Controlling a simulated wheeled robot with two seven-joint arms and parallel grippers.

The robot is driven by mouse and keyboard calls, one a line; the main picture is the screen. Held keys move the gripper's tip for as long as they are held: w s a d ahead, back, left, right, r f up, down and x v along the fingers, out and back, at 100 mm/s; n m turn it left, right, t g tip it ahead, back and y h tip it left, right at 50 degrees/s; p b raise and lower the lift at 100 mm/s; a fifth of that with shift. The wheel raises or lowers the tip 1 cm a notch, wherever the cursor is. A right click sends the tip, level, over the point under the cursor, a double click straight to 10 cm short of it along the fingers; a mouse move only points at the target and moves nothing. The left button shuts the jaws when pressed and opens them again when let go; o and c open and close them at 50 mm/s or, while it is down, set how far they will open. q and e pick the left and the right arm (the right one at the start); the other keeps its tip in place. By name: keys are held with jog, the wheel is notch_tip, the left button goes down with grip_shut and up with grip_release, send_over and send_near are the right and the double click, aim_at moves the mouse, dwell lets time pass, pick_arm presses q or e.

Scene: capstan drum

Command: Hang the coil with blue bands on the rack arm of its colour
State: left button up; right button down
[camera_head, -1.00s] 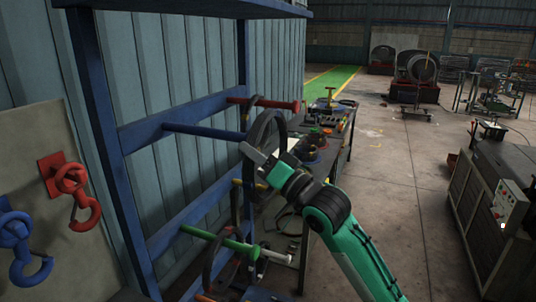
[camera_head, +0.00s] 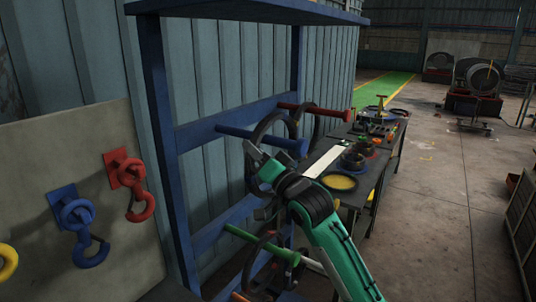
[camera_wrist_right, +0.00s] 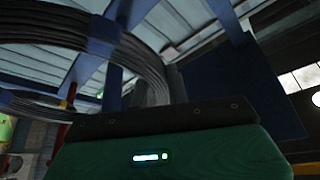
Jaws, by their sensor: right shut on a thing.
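A dark wire coil (camera_head: 270,122) hangs upright in my right gripper (camera_head: 257,160), which is shut on its near lower side. The coil fills the upper left of the right wrist view (camera_wrist_right: 75,25). My left gripper is not in view.
Above the blue arm is a red rack arm (camera_head: 312,110) with a dark ring at it. Below is a green arm (camera_head: 255,241) with coils around it. A blue shelf (camera_head: 250,10) tops the rack. A cluttered bench (camera_head: 375,165) stands right; hooks hang on a board left.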

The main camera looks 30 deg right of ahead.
jog(key=w+f+b, duration=0.1)
jog(key=w+a+f+b, duration=0.1)
jog(key=w+f, duration=0.1)
jog(key=shift+w+a+f, duration=0.1)
jog(key=shift+a+f, duration=0.1)
jog(key=shift+f, duration=0.05)
jog(key=shift+f, duration=0.3)
dwell(0.8)
jog(key=c, duration=1.3)
grip_release()
jog(key=b+v, duration=0.5)
jog(key=v, duration=0.9)
jog(key=shift+b, duration=0.3)
